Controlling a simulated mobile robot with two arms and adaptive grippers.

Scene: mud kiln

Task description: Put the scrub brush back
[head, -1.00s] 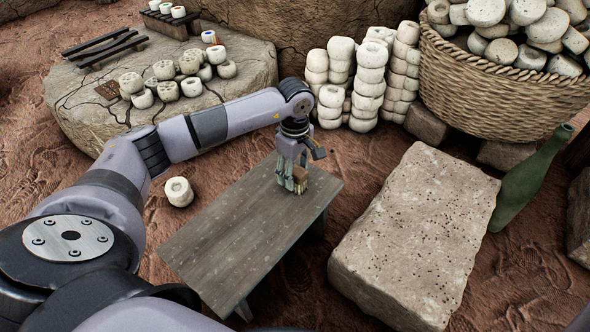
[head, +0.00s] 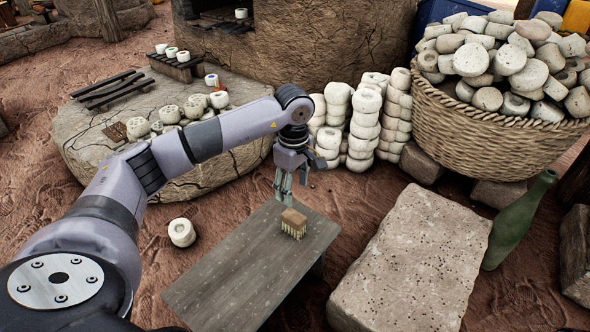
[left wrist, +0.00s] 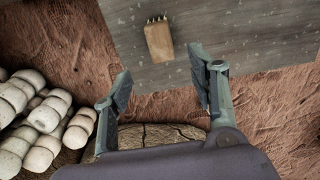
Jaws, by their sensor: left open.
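The scrub brush (head: 293,221) has a brown wooden back and pale bristles. It lies on the grey wooden bench (head: 235,272), toward its far right end, bristles down or partly sideways. The brush also shows in the left wrist view (left wrist: 159,42), on the bench top (left wrist: 250,35) beyond my fingers. My left gripper (head: 283,197) is open and empty, above and just behind the brush, apart from it. In the left wrist view its two fingers (left wrist: 165,88) are spread wide with nothing between them. My right gripper is not in view.
A pale stone block (head: 415,262) stands right of the bench, with a green bottle (head: 518,222) beside it. Stacked white clay pieces (head: 365,120) and a full wicker basket (head: 490,135) stand behind. A round stone slab (head: 90,150) holds more pieces. One piece (head: 181,232) lies on the ground.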

